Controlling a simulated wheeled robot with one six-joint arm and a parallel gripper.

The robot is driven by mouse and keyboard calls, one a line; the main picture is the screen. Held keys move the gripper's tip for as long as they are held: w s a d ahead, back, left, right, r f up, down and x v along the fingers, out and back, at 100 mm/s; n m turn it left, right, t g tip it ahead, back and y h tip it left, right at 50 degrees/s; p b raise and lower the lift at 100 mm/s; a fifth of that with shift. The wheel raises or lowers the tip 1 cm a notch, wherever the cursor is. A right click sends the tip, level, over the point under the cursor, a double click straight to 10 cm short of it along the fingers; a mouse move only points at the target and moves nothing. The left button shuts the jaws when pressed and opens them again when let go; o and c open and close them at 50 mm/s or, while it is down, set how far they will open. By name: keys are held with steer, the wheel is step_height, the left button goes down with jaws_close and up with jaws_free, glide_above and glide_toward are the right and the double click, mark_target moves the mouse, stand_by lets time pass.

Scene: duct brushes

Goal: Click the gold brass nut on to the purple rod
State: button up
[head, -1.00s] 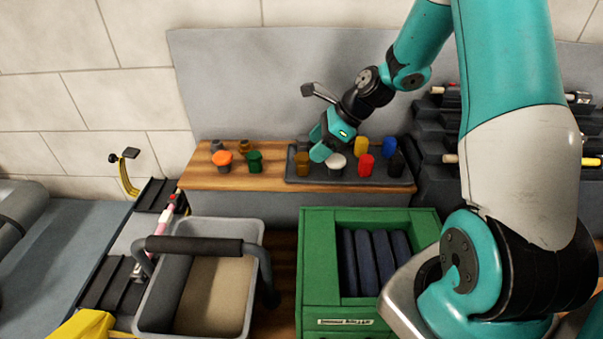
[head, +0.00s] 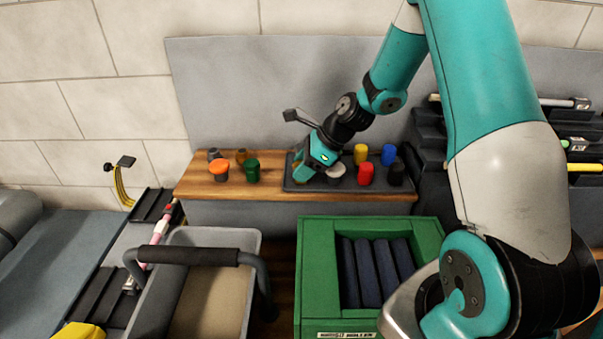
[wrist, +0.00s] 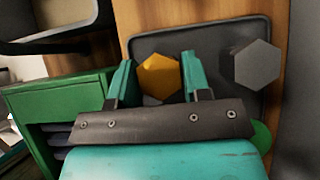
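The gold brass nut (wrist: 158,77), a hexagon seen from above, sits in a dark tray (wrist: 222,38) in the wrist view. My gripper (wrist: 157,75) is open, with one teal finger on each side of the nut and small gaps showing. In the head view my gripper (head: 308,168) is low over the left end of the tray and largely hides the nut. A pinkish-purple rod (head: 161,229), probably the purple rod, lies in a dark holder at the left; its far end looks red.
White, red, yellow, blue and black pieces share the tray; the red one (head: 366,173) is near its front. An orange-topped piece (head: 218,170) and a green one (head: 252,170) stand left on the wooden shelf. A handled grey basket (head: 252,268) and green crate (head: 313,270) stand in front.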

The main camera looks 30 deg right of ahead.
steer(key=shift+c, duration=0.8)
steer(key=shift+r, duration=0.1)
step_height(320, 180, up, 6)
steer(key=p, duration=0.6)
steer(key=shift+p, duration=0.4)
